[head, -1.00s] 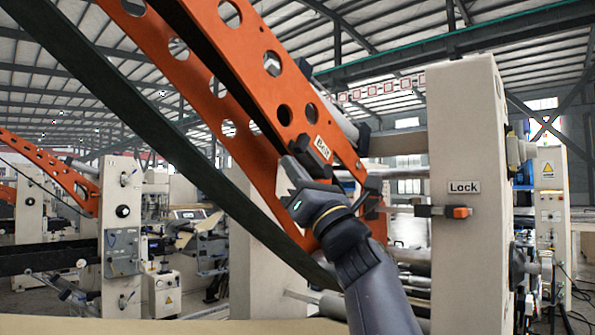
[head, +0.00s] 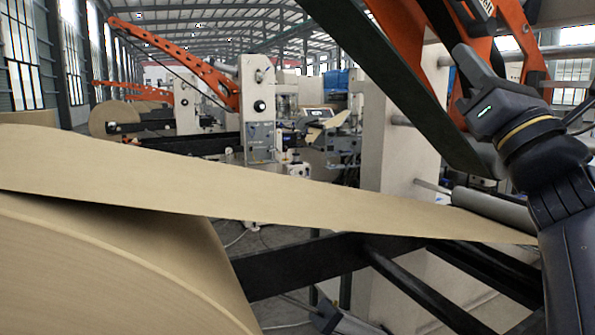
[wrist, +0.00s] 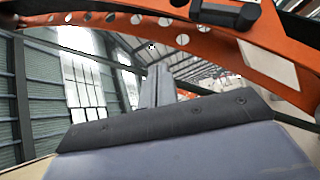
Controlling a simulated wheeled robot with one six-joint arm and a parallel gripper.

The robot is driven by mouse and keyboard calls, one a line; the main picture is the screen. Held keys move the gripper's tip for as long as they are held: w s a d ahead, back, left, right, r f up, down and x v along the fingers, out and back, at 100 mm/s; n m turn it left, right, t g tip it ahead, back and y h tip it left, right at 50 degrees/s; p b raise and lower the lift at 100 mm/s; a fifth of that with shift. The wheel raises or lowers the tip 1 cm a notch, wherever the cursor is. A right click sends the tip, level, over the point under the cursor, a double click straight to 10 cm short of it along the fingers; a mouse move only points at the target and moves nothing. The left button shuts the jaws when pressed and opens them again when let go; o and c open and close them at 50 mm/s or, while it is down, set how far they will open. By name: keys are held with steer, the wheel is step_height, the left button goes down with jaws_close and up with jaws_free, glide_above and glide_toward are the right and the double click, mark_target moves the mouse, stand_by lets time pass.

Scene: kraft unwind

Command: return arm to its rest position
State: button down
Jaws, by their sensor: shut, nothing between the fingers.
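My arm rises at the right edge of the head view, with a dark grey wrist and a green light. My gripper (head: 466,56) points up and to the left, in front of the orange perforated arm (head: 408,32) of the machine. In the wrist view my gripper (wrist: 158,82) shows as narrow fingers held together, with nothing between them. The orange arm (wrist: 150,22) curves across the top of that view. Whether my gripper touches the orange arm cannot be told.
A large kraft paper roll (head: 110,270) fills the lower left, and its paper web (head: 250,195) stretches right towards my arm. A dark slanted belt (head: 390,80) and black bars (head: 310,262) are close by. More machines stand behind, beside an open aisle.

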steer(key=w+d+r+p, duration=0.3)
steer(key=w+r+p, duration=0.4)
steer(key=w+r, duration=0.1)
steer(key=shift+w+d+r, duration=0.15)
steer(key=shift+w+r, duration=0.2)
steer(key=shift+r, duration=0.4)
steer(key=shift+f, duration=0.1)
